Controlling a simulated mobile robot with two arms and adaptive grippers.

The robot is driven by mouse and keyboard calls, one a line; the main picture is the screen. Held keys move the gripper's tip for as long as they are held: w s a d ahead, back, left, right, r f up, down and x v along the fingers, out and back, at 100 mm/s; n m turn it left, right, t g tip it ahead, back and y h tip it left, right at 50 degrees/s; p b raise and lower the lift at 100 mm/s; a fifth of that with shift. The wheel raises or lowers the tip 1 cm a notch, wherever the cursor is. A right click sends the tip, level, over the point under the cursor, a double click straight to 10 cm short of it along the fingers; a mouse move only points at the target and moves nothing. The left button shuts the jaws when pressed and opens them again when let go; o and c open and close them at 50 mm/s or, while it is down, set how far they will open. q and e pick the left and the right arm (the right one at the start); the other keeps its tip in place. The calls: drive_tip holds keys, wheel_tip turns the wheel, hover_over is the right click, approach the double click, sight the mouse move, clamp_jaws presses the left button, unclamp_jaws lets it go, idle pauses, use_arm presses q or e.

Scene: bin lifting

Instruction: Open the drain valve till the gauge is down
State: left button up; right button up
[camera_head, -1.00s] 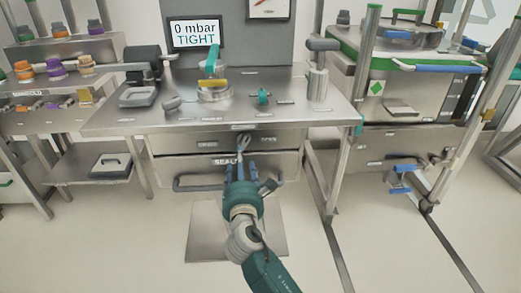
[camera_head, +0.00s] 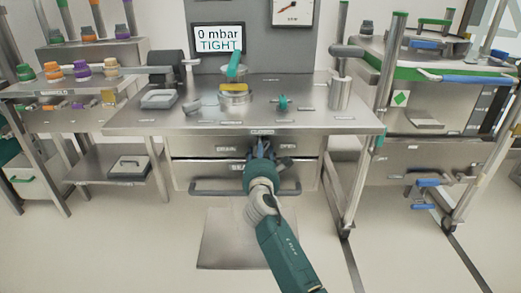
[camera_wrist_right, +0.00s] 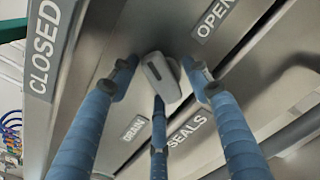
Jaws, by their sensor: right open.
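The drain valve's grey handle (camera_wrist_right: 162,78) sits under the bench front in the right wrist view, between a CLOSED label (camera_wrist_right: 45,45) and an OPEN label (camera_wrist_right: 214,18). A DRAIN label (camera_wrist_right: 134,129) is below it. My right gripper (camera_wrist_right: 160,90) is open, its blue fingers spread around the handle; I cannot tell whether they touch it. In the head view my right gripper (camera_head: 261,150) is at the bench front and hides the handle. A round dial gauge (camera_head: 292,12) hangs at the top, its reading too small to tell. My left gripper is not in view.
A screen (camera_head: 218,39) reads "0 mbar TIGHT". The bench (camera_head: 300,125) carries a round lidded vessel (camera_head: 235,97) and small parts. A drawer (camera_head: 205,175) with a bar handle lies below. A rack (camera_head: 90,90) stands left, a metal frame (camera_head: 385,110) right.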

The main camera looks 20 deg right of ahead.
drive_tip(key=shift+c, duration=0.5)
drive_tip(key=c, duration=0.8)
